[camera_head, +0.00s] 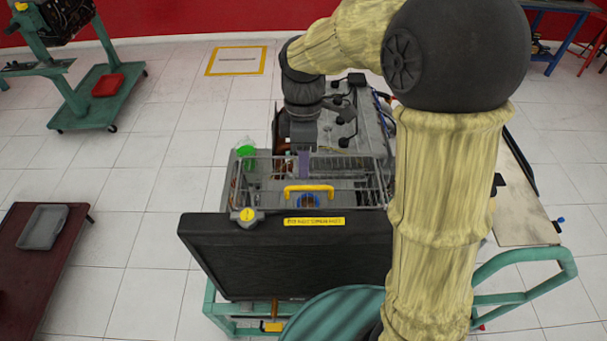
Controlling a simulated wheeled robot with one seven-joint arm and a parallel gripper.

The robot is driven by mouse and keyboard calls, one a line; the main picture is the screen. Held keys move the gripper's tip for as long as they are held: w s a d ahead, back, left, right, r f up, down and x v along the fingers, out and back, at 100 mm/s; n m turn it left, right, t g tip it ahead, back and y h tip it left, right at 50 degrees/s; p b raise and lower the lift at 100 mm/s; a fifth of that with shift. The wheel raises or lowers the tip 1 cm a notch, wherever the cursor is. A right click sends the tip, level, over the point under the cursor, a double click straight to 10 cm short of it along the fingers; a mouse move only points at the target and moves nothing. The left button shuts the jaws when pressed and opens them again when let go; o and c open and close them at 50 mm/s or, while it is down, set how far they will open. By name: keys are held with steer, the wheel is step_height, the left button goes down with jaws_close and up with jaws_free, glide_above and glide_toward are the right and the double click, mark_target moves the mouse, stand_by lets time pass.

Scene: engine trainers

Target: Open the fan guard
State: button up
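The fan guard (262,182) is a grey wire cage behind the black radiator, at the middle of the head view. A yellow handle (309,188) stands on its near top side. The guard looks closed, lying level over the fan space. My arm reaches over the engine from the right, and its dark wrist points down behind the guard. My gripper (302,132) is at the far side of the guard, above the engine. Its fingers are too small and dark to tell open from shut. I cannot tell whether it touches anything.
The radiator (285,262) has a yellow cap (247,214) and a yellow label (314,221). A green stand rail (530,288) lies at lower right. A dark red table with a grey tray (43,227) is at left. Another engine stand (75,100) is at upper left. Tiled floor between is clear.

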steer(key=f, duration=0.2)
steer(key=s+f, duration=0.1)
steer(key=f, duration=0.2)
steer(key=shift+f+p, duration=0.15)
steer(key=shift+p, duration=0.2)
jaws_close()
